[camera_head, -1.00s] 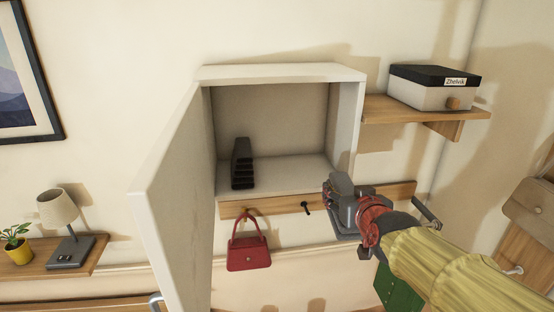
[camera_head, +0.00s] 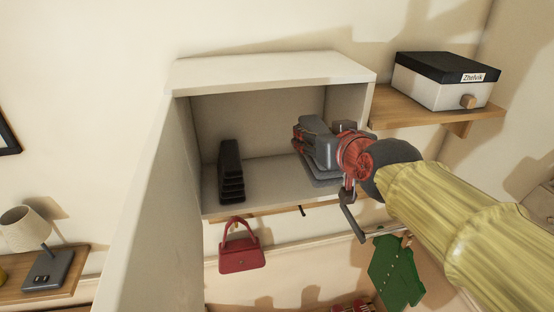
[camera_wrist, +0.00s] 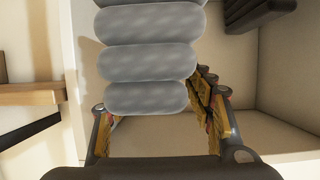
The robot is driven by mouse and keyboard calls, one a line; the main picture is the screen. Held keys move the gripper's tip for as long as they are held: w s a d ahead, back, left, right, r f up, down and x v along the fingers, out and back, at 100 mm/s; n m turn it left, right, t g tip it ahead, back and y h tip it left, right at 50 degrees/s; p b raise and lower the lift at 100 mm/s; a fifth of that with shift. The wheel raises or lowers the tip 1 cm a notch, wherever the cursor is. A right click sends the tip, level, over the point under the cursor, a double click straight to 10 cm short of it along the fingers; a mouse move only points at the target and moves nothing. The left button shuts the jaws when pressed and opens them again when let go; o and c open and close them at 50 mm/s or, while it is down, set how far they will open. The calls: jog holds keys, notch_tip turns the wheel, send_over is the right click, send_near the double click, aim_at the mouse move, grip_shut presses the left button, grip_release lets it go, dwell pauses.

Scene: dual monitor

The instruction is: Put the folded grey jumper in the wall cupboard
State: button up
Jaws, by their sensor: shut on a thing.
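The white wall cupboard (camera_head: 270,70) stands open, its door (camera_head: 150,230) swung out to the left. My gripper (camera_head: 308,142) is inside the right half of the opening, above the cupboard floor. It is shut on the folded grey jumper (camera_wrist: 148,60), which shows as several rounded grey folds between the fingers in the wrist view. In the head view only a grey edge of the jumper (camera_head: 322,180) shows below the gripper; the rest is hidden. I cannot tell whether the jumper touches the cupboard floor.
A black stepped object (camera_head: 231,172) stands in the cupboard's left half. A black-lidded white box (camera_head: 440,82) sits on a wooden shelf (camera_head: 405,115) to the right. The cupboard floor between has free room.

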jog(key=x, duration=0.2)
jog(key=a+p+x, duration=0.1)
jog(key=x, duration=0.2)
jog(key=p+x, duration=0.1)
jog(key=x, duration=0.2)
jog(key=shift+s+a+f, duration=0.2)
jog(key=shift+a+f, duration=0.05)
jog(key=shift+f, duration=0.05)
jog(key=shift+w+a+f, duration=0.35)
jog(key=shift+w+f, duration=0.35)
jog(key=shift+f, duration=0.75)
jog(key=shift+w+a+f, duration=0.35)
jog(key=shift+w+f, duration=0.35)
jog(key=shift+f, duration=0.8)
jog(key=shift+w+a+f, duration=0.4)
jog(key=shift+w+f, duration=0.3)
jog(key=shift+f, duration=0.75)
jog(key=shift+b, duration=0.3)
jog(key=shift+f, duration=0.2)
jog(key=o, duration=1.4)
jog(key=shift+o, duration=0.2)
